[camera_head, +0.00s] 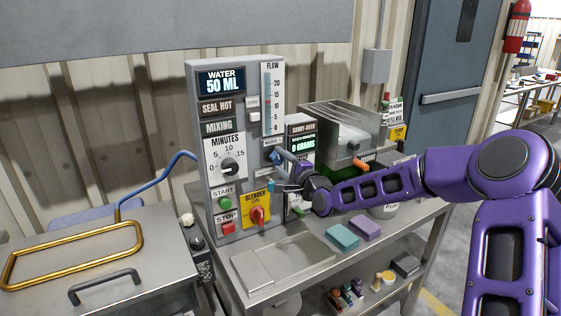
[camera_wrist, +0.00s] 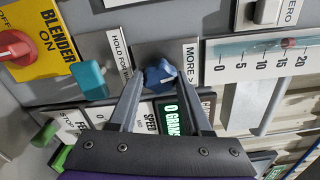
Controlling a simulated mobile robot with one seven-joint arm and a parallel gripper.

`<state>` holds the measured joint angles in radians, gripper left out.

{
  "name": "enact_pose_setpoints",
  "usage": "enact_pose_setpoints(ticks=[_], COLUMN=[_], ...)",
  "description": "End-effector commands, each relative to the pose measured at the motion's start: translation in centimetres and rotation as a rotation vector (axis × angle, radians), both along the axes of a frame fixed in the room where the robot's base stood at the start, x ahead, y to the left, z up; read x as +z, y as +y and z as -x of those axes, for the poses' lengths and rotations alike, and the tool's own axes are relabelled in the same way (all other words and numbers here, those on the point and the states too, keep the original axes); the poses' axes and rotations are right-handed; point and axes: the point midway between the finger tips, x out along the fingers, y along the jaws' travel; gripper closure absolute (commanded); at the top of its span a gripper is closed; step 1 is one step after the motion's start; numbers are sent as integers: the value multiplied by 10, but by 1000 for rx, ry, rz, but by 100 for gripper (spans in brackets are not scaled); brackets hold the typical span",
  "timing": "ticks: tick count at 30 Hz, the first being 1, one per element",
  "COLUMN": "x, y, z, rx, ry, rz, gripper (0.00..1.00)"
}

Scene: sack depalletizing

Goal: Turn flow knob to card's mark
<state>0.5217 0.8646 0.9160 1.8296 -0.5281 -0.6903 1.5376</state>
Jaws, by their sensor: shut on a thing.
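A faceted blue knob (camera_wrist: 160,76) sits on a grey panel beside a "MORE >" label in the wrist view. My gripper (camera_wrist: 161,83) has one finger on each side of it and is shut on it. I cannot make out which thing is the card.
A teal switch (camera_wrist: 90,79) labelled "HOLD FOR W..." is close beside my left finger. The red blender knob (camera_head: 258,216) and green start button (camera_head: 224,202) are on the same panel. A steel tray (camera_head: 285,262) and teal and purple blocks lie on the bench below.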

Motion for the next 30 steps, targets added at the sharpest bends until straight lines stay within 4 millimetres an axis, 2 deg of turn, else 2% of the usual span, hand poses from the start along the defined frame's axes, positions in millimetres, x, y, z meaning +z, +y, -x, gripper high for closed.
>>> enact_pose_setpoints(ticks=[2,3,7,16,20,23,30], x=[0,0,0,0,0,0,0], y=[1,1,1,0,-7,-16,-48], z=[0,0,0,1,8,21,67], rx=[1,2,1,0,-2,-2,-4], ry=[1,0,-1,-1,-1,0,0], rz=[0,1,1,1,2,2,3], gripper=[100,44,21,21,21,21,21])
